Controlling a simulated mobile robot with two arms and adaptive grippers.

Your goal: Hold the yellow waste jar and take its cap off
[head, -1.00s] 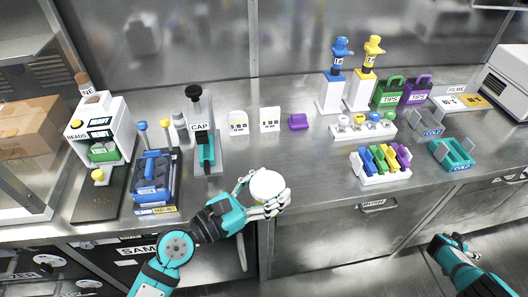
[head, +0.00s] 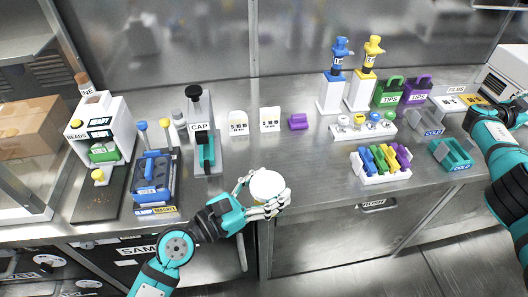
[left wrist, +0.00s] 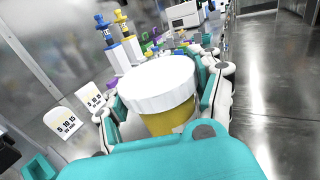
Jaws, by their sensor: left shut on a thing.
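The yellow waste jar shows in the left wrist view (left wrist: 168,119) as a yellow body under a wide white cap (left wrist: 158,84). The cap sits on the jar. In the head view I see mostly the round white cap (head: 266,185) from above, with the jar's body largely hidden below it. My left gripper (head: 264,200) is shut around the jar's body, with fingers on both sides. It holds the jar upright at the counter's front edge. My right arm comes in at the right edge of the head view, but its fingers do not show.
The steel counter (head: 310,200) is clear to the right of the jar. The CAP stand (head: 196,125) is behind left, beside the blue rack (head: 152,180). A white tray of coloured pieces (head: 384,177) and a teal COLD holder (head: 452,154) stand to the right.

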